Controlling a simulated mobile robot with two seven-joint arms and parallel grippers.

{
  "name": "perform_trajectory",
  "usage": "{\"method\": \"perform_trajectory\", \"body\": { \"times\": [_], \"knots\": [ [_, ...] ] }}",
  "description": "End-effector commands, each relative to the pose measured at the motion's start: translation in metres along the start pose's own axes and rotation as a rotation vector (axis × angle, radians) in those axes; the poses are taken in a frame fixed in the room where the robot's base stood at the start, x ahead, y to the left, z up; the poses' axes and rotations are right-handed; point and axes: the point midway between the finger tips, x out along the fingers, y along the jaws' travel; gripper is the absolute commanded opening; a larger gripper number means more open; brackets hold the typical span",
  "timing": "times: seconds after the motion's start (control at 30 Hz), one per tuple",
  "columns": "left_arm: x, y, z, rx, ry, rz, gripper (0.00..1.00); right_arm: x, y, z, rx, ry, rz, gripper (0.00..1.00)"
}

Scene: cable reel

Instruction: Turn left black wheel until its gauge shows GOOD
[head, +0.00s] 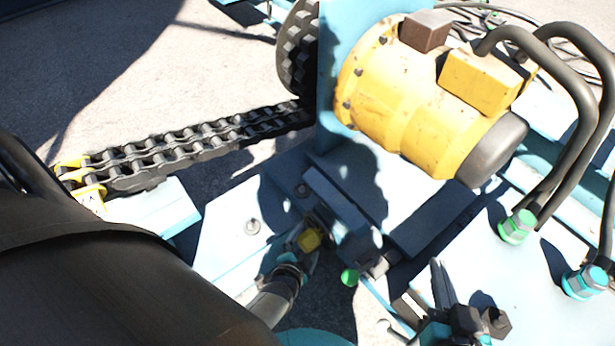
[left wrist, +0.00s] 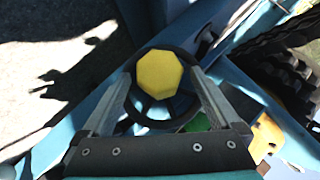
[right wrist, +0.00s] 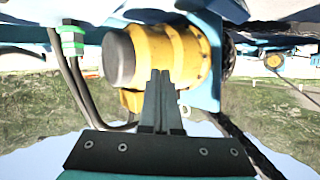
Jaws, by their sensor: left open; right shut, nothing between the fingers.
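The black wheel (left wrist: 150,124) has a yellow, many-sided hub (left wrist: 157,75) and shows in the left wrist view. My left gripper (left wrist: 163,76) is open, with one finger on each side of the wheel; I cannot tell whether they touch the rim. In the head view, the yellow hub (head: 310,240) shows beside my left gripper (head: 308,256), and the rim is in shadow and partly hidden. My right gripper (head: 439,268) is shut and empty, off to the right; its fingers (right wrist: 160,78) also show in the right wrist view. I cannot make out a gauge reading.
A yellow motor (head: 410,100) stands on the light-blue frame above the wheel area. A heavy chain (head: 200,145) runs to the left. A green knob (head: 350,277) sits just right of the wheel. Thick hoses (head: 570,150) with green and teal fittings are at the right.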

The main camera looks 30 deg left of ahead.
Motion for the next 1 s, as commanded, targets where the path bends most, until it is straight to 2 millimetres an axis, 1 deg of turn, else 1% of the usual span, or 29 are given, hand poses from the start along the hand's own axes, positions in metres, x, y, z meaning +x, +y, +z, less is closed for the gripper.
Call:
{"method": "perform_trajectory", "body": {
  "times": [0.1, 0.3, 0.77, 0.87, 1.0],
  "knots": [
    [0.006, 0.0, 0.001, 0.0, 0.0, -0.001, 0.96, 0.0, -0.005, -0.001, 0.011, 0.058, -0.014, 0.0],
    [0.013, 0.0, 0.001, 0.0, 0.0, -0.001, 0.96, -0.001, -0.012, -0.006, 0.027, 0.137, -0.031, 0.0],
    [0.015, 0.0, 0.0, 0.0, 0.0, 0.0, 0.96, -0.003, -0.015, -0.009, 0.034, 0.174, -0.038, 0.0],
    [0.015, 0.0, 0.0, 0.0, 0.0, 0.0, 0.87, -0.003, -0.015, -0.009, 0.034, 0.173, -0.038, 0.0],
    [0.015, 0.0, 0.0, 0.0, 0.0, 0.0, 0.72, -0.003, -0.015, -0.009, 0.034, 0.173, -0.037, 0.0]
  ]
}}
